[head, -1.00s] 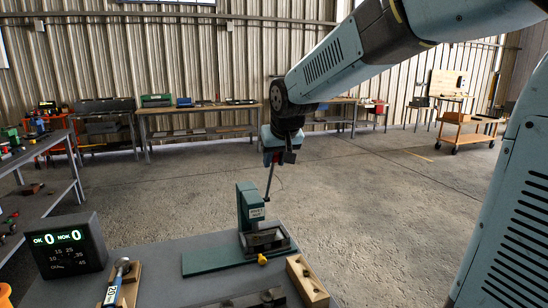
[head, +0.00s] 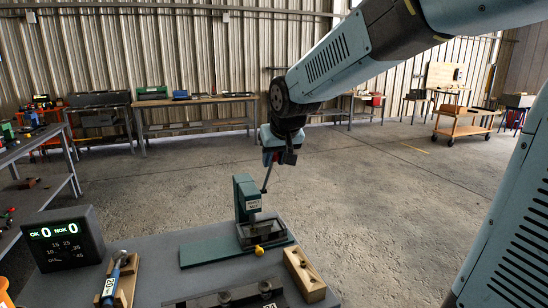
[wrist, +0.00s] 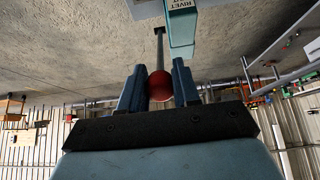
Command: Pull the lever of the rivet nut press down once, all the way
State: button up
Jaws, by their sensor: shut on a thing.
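The rivet nut press (head: 244,203) is a dark green column on a green base plate on the grey table. Its thin grey lever (head: 267,178) rises steeply from the press, leaning a little to the right. The lever's red ball knob (wrist: 159,85) sits between the fingers of my gripper (wrist: 159,80) in the wrist view. My gripper is shut on the knob. In the head view my gripper (head: 278,158) is above and slightly right of the press, and the knob is mostly hidden. A counter display (head: 64,239) shows OK 0 and NOK 0.
On the table, a blue-handled tool lies on a wooden holder (head: 125,283) left of the press. A wooden block (head: 304,275) lies to the right, and a dark plate (head: 228,300) at the front. Open concrete floor lies behind the press.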

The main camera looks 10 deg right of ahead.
jog(key=shift+s+d+f, duration=0.1)
jog(key=shift+f, duration=0.05)
jog(key=shift+s+d+f, duration=0.2)
jog(key=shift+s+f, duration=0.55)
jog(key=shift+s, duration=0.2)
jog(key=shift+s+d+f, duration=0.15)
jog(key=shift+s+f, duration=0.75)
jog(key=shift+f, duration=0.05)
